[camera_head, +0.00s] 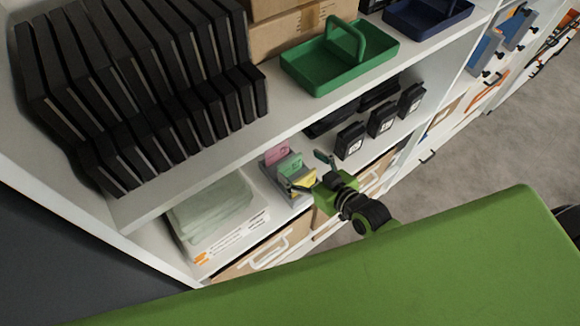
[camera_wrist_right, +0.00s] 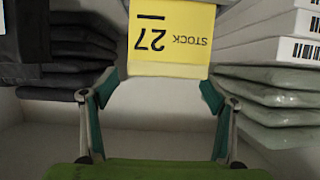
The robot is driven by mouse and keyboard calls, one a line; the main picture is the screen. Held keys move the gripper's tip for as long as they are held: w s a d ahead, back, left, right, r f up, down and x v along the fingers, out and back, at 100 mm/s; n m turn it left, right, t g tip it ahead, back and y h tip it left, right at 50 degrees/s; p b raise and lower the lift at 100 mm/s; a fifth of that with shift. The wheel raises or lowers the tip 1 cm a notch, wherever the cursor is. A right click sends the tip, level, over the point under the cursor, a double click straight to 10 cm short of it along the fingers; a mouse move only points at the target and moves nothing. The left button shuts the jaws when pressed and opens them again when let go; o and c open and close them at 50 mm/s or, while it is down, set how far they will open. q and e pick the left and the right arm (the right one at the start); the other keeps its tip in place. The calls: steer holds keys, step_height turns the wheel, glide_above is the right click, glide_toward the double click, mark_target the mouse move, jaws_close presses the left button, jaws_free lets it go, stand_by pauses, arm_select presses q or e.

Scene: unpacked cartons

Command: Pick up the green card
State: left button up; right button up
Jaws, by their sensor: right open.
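A green card (camera_head: 290,164) stands in a small grey holder (camera_head: 270,173) on the lower shelf, between a pink card (camera_head: 277,153) behind it and a yellow card (camera_head: 304,179) in front. My right gripper (camera_head: 312,174) is at the front of the holder, with its fingers spread and nothing held. In the right wrist view, the yellow card (camera_wrist_right: 170,40), printed "STOCK 27" and upside down, is just beyond the open fingers (camera_wrist_right: 158,88). The green card does not show in that view. My left gripper is not in view.
Black boxed items (camera_head: 382,119) stand right of the holder; folded pale packs (camera_head: 210,212) lie left of it. The upper shelf (camera_head: 275,118) overhangs, carrying black binders (camera_head: 140,80) and a green tray (camera_head: 345,75). Bare floor (camera_head: 500,140) is at right.

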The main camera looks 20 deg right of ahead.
mark_target(291, 162)
steer(key=x, duration=0.5)
steer(key=shift+s+a+p, duration=0.1)
steer(key=shift+a+p, duration=0.2)
steer(key=shift+p, duration=0.1)
steer(key=c, duration=1.1)
steer(key=shift+r, duration=0.1)
steer(key=shift+c, duration=0.2)
